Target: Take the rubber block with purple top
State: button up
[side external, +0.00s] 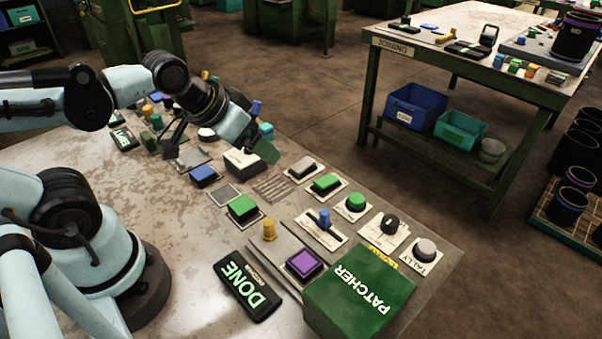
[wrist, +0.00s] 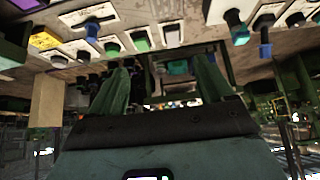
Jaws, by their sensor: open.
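The rubber block with purple top (side external: 304,264) sits on the table near its front, on a grey plate, just left of the green PATCHER box. In the side external view my gripper (side external: 222,146) is above the table, up and to the left of the block, well apart from it. In the wrist view the fingers of my gripper (wrist: 162,78) are spread with nothing held between them. That view is tilted and looks across the table, and I cannot tell for sure whether the block shows there.
The green PATCHER box (side external: 357,296) stands close right of the block, and the black DONE plate (side external: 247,290) lies left. Green-topped blocks (side external: 242,208) and several buttons lie around.

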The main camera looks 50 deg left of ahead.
jog(key=g, duration=0.7)
send_near(301, 264)
jog(key=shift+f, duration=4.3)
jog(key=c, duration=1.2)
jog(key=shift+c, duration=0.2)
jog(key=shift+r, duration=0.15)
